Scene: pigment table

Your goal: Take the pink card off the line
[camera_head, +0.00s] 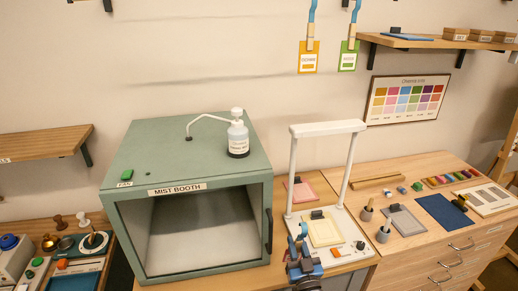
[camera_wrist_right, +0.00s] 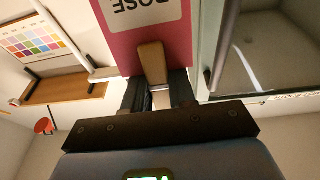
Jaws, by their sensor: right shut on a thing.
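The pink card (camera_wrist_right: 147,35) fills the top middle of the right wrist view, its ROSE label upside down there. A wooden peg (camera_wrist_right: 151,62) is clipped on its edge. My right gripper (camera_wrist_right: 158,88) is shut on the card by this peg, between its dark fingers. In the head view my right gripper (camera_head: 299,247) shows at the bottom middle, in front of the white stand; the card cannot be made out there. A yellow card (camera_head: 308,63) and a green card (camera_head: 348,62) hang from pegs on blue straps at the top. My left gripper is out of view.
The green mist booth (camera_head: 120,217) stands left of my gripper, a pump bottle (camera_head: 238,140) on top. The white stand (camera_head: 347,165) rises close on the right. A pink pad (camera_head: 308,193) lies behind. Shelves (camera_head: 45,144) and (camera_head: 425,42) jut from the wall.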

